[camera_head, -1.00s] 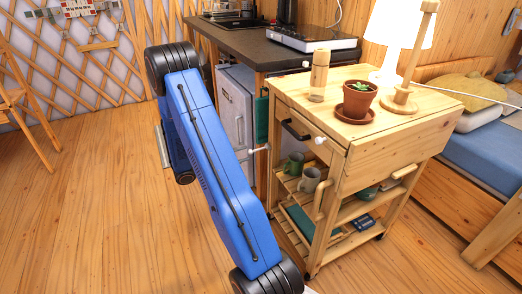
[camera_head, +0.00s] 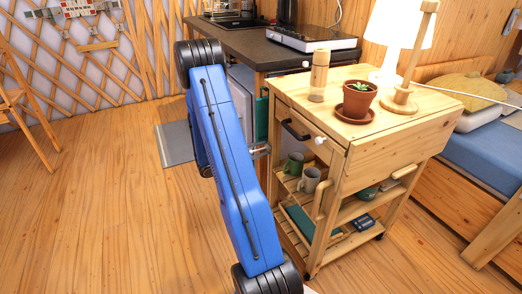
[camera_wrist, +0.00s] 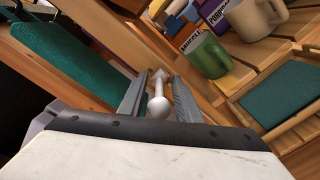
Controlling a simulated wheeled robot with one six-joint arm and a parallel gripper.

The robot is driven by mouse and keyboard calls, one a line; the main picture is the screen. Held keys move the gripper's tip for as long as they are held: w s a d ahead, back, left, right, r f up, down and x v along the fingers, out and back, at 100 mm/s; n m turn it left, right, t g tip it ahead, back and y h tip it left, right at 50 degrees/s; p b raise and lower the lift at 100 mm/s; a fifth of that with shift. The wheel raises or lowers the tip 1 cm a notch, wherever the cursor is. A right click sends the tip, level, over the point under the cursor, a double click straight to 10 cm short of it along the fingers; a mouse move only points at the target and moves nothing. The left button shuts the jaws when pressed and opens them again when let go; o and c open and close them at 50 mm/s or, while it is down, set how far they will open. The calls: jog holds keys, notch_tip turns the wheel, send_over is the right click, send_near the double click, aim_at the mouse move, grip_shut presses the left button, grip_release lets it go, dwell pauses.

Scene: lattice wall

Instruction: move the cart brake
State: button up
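The cart brake appears to be a white lever with a ball end (camera_wrist: 159,106) in the wrist view. It lies between the two fingers of my gripper (camera_wrist: 160,92). The fingers stand apart on either side of it, and I see no clear grip on it. In the head view my gripper (camera_head: 261,150) is at the left side of the wooden cart (camera_head: 365,160), beyond my blue arm. The lever there is small and mostly hidden by the gripper.
On the cart top are a potted plant (camera_head: 357,99), a wooden-capped jar (camera_head: 319,76) and a lamp (camera_head: 400,38). Mugs (camera_head: 309,180) stand on its shelf; a green mug (camera_wrist: 206,55) is close right of my gripper. A green cloth (camera_wrist: 60,55) hangs at left.

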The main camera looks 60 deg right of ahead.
grip_shut()
jog(key=shift+r+t+y, duration=0.25)
jog(key=shift+t+y, duration=0.05)
jog(key=shift+y, duration=0.3)
jog(key=shift+d+r+t+y, duration=0.1)
jog(key=shift+r+t+y, duration=0.1)
jog(key=shift+t+y, duration=0.35)
jog(key=shift+d+r+t+y, duration=0.1)
jog(key=shift+r+t+y, duration=0.15)
jog(key=shift+y, duration=0.6)
grip_release()
